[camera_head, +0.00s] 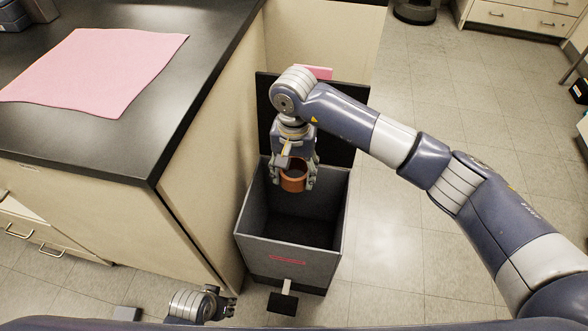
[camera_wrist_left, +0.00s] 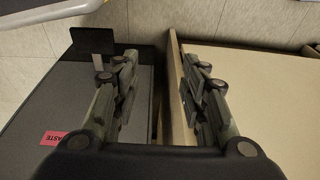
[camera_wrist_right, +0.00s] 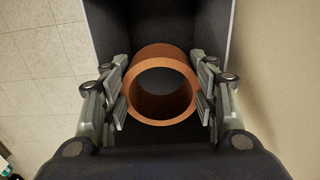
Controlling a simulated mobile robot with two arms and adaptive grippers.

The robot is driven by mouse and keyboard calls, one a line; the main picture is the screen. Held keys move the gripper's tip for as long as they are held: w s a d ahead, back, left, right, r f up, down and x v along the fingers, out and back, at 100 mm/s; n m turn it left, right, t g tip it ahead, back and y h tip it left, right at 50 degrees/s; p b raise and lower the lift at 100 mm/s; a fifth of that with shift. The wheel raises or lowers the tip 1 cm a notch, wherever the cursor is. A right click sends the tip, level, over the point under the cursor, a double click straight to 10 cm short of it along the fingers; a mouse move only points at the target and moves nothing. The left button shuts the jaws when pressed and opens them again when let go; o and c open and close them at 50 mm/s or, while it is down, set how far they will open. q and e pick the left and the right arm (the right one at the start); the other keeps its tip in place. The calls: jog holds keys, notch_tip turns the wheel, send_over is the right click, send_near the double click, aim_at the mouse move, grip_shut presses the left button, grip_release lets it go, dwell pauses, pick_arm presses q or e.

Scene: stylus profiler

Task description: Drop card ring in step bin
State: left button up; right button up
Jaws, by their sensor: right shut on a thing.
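The card ring (camera_head: 293,181) is a short brown-orange tube. My right gripper (camera_head: 293,178) is shut on it and holds it over the open mouth of the step bin, near the back. In the right wrist view the ring (camera_wrist_right: 160,111) sits between both fingers of my right gripper (camera_wrist_right: 162,92), with the dark bin inside behind it. The step bin (camera_head: 283,258) is a grey box with a red label, a front pedal (camera_head: 286,297) and its black lid (camera_head: 345,140) standing up at the back. My left gripper (camera_wrist_left: 160,90) is open and empty, low beside the bin and counter.
A counter (camera_head: 140,158) with a black top stands left of the bin, close to its side. A pink cloth (camera_head: 92,68) lies on it. The tiled floor (camera_head: 400,245) right of the bin is clear. Drawers (camera_head: 520,15) stand at the far right.

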aim_at(294, 189)
pick_arm(q)
jog(key=s+f, duration=0.4)
jog(key=f, duration=0.6)
jog(key=shift+s+a+f+g, duration=0.3)
jog(key=shift+s+f, duration=0.05)
pick_arm(e)
notch_tip(294, 189, down, 4)
jog(key=b, duration=0.4)
jog(key=shift+r, duration=0.25)
notch_tip(294, 189, down, 4)
jog(key=b, duration=0.3)
pick_arm(q)
jog(key=w+r, duration=0.2)
jog(key=r, duration=0.9)
jog(key=w+r+t, duration=0.1)
jog(key=w+r, duration=0.1)
jog(key=r, duration=1)
jog(key=shift+w+t+b, duration=0.15)
jog(key=shift+t+b, duration=0.15)
jog(key=shift+b, duration=0.15)
pick_arm(e)
jog(key=shift+f, duration=0.25)
pick_arm(q)
jog(key=shift+d+r, duration=0.1)
pick_arm(e)
jog(key=o, duration=1.6)
